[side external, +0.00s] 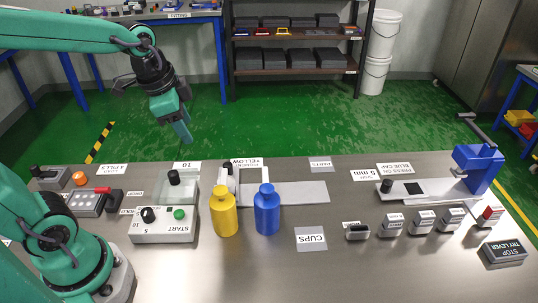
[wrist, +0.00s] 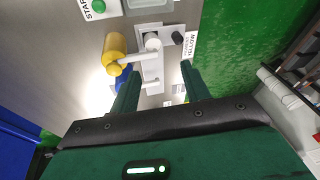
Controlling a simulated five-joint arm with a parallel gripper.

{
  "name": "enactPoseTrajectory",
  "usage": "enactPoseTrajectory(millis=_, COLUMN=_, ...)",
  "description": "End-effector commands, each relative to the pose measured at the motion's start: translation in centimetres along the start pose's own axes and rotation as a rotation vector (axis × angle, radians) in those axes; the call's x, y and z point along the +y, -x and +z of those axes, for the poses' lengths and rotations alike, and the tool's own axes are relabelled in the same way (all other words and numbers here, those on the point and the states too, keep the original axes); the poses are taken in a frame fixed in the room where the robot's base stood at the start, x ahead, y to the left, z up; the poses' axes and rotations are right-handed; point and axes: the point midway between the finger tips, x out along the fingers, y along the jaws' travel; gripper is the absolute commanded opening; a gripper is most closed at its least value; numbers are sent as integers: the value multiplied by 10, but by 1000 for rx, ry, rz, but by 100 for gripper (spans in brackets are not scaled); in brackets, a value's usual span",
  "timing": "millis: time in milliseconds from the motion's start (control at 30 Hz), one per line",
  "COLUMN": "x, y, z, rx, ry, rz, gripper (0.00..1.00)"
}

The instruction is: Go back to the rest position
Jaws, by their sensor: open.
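My gripper (side external: 184,134) hangs in the air above the back edge of the metal bench, left of the middle in the side view, pointing down. In the wrist view its two green fingers (wrist: 160,86) stand apart with nothing held between them. A yellow bottle (side external: 224,211) and a blue bottle (side external: 267,210) stand upright on the bench, in front of and below my gripper. The yellow bottle (wrist: 115,50) also shows in the wrist view, with the blue bottle (wrist: 123,78) partly hidden behind it and a finger.
A control box with a green START button (side external: 179,214) is left of the bottles. A grey plate (side external: 300,193) lies behind them. Several small labelled blocks (side external: 422,222) and a blue lever press (side external: 480,167) are at right. The bench middle around the CUPS card (side external: 311,239) is clear.

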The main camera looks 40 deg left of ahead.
Motion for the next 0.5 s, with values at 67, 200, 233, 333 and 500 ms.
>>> enactPoseTrajectory(millis=67, x=8, y=11, z=7, rx=28, ry=83, rz=-17, gripper=46)
enactPoseTrajectory(millis=200, x=20, y=24, z=21, rx=71, ry=234, rz=-36, gripper=46)
enactPoseTrajectory(millis=233, x=23, y=26, z=24, rx=82, ry=267, rz=-40, gripper=46)
enactPoseTrajectory(millis=333, x=32, y=33, z=33, rx=114, ry=373, rz=-48, gripper=46)
enactPoseTrajectory(millis=500, x=44, y=40, z=46, rx=162, ry=521, rz=-53, gripper=46)
